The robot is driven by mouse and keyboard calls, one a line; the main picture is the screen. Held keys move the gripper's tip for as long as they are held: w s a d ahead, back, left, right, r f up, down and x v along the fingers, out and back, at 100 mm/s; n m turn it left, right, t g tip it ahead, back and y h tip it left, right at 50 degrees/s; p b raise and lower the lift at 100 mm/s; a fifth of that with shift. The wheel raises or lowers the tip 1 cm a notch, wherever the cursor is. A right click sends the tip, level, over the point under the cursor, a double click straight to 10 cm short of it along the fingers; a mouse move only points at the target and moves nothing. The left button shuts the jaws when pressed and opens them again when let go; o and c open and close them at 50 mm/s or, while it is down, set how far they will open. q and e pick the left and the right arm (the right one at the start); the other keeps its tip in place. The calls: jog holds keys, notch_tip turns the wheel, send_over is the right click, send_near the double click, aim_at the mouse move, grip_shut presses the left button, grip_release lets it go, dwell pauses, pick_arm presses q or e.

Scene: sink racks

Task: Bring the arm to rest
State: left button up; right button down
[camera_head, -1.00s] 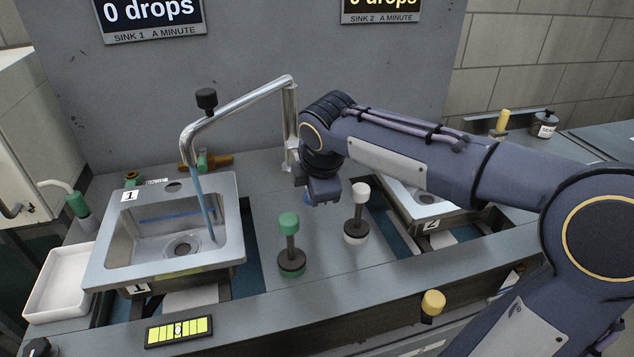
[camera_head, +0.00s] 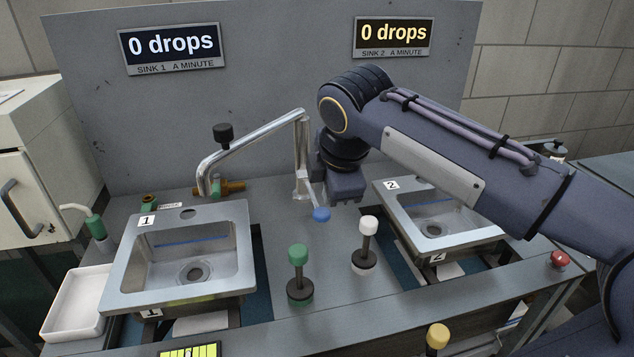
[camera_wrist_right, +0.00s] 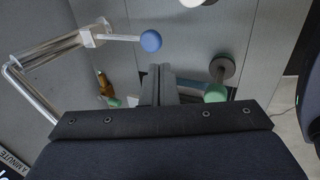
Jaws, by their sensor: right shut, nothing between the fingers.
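My left gripper is not in view.
Sink 2 (camera_head: 400,212) is partly behind my arm. A green knob (camera_head: 298,255) and a white knob (camera_head: 368,226) stand between the sinks. Both signs read 0 drops.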

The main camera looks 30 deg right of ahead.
jog(key=s+a+f+m+y+p, duration=0.2)
jog(key=s+f+m+p, duration=0.2)
jog(key=s+m, duration=0.4)
jog(key=s+a+f+m+y+p, duration=0.3)
jog(key=s+f+m+p, duration=0.1)
jog(key=s+m, duration=0.5)
jog(key=shift+s+f+t, duration=0.4)
jog(key=shift+s, duration=0.15)
